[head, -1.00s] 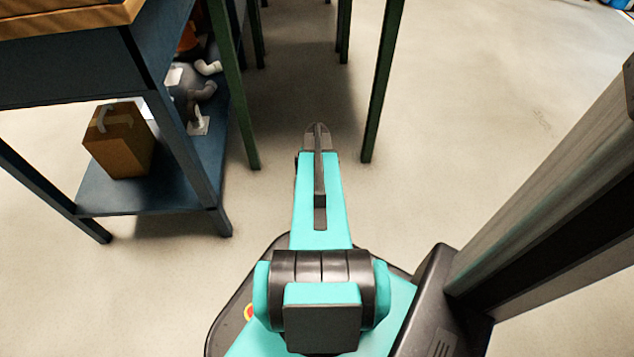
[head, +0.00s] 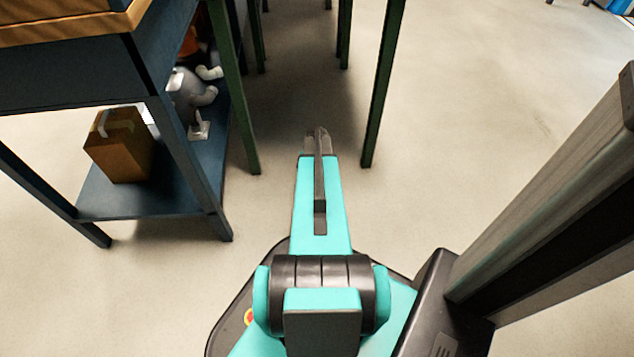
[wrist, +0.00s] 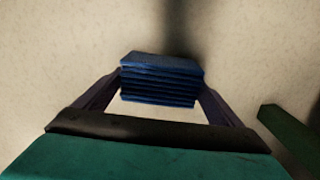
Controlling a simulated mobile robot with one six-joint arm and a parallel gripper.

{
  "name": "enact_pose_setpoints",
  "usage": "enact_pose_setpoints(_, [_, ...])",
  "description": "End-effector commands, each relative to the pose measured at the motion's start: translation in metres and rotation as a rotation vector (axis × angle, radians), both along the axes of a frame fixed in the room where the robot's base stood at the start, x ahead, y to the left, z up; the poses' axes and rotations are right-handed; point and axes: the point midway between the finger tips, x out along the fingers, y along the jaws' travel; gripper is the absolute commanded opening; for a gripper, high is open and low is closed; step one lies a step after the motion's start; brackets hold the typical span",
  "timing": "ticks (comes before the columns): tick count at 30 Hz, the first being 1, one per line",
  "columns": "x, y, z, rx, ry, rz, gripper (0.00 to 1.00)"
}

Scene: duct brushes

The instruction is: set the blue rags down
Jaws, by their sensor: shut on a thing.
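The blue rags (wrist: 160,80) are a folded stack, seen in the wrist view between the two fingers of my gripper (wrist: 158,92). The gripper is shut on the stack, one finger at each side, and holds it above the pale floor. In the head view my teal arm reaches forward and hides the rags; the gripper's fingers are not clearly seen there.
A dark blue shelf unit (head: 150,200) stands at the left, with a cardboard box (head: 120,145) and grey pipe fittings (head: 190,95) on its lower shelf. Green legs (head: 383,85) stand ahead of my arm. The pale floor (head: 480,120) at the right is mostly clear.

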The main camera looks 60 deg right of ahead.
Motion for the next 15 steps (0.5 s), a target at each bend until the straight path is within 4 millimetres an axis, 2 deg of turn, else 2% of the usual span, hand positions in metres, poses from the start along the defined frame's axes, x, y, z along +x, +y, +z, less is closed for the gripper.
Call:
enact_pose_setpoints(8, [0.000,0.000,0.032,-0.001,0.000,0.000,0.57])
enact_pose_setpoints(15, [-0.020,0.033,0.036,0.002,0.001,0.000,0.57])
